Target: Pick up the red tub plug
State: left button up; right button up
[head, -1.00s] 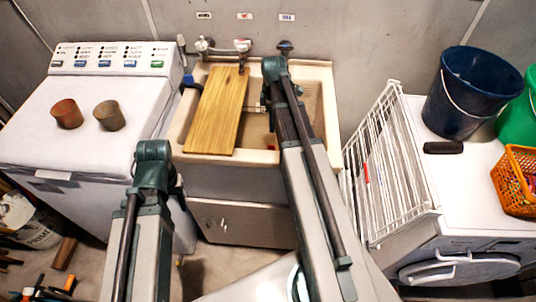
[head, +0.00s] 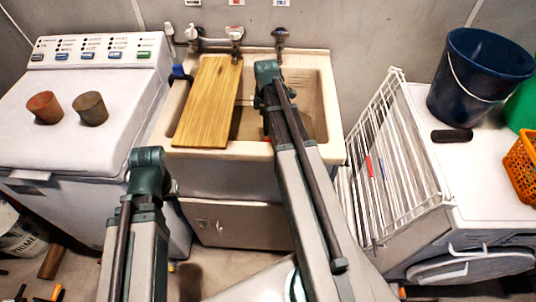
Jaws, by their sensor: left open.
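No thing in the head view is clearly the red tub plug. A small reddish patch (head: 266,129) shows inside the laundry sink (head: 322,158), close beside my right arm, which hides most of that spot. I cannot tell whether it is the plug. A reddish-brown tapered piece (head: 44,107) and a darker brown one (head: 90,108) stand on the white washing machine at the left. My left gripper (head: 171,186) is mostly hidden behind its arm, in front of the washing machine and sink; it is open and apart from these things. My right arm reaches over the sink, its gripper hidden.
A wooden board (head: 209,103) covers the sink's left part, below the taps (head: 236,34). A white wire rack (head: 385,165) leans at the right machine. A dark blue bucket (head: 478,80), a black object (head: 451,136) and an orange basket (head: 524,165) are on that machine.

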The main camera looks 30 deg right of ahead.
aim_at(268, 139)
jog(key=shift+f+b, duration=1.45)
jog(key=shift+f, duration=0.5)
jog(key=f+b, duration=0.5)
jog(key=shift+s+d+f, duration=0.2)
jog(key=shift+s, duration=0.05)
jog(key=shift+r, duration=0.15)
grip_shut()
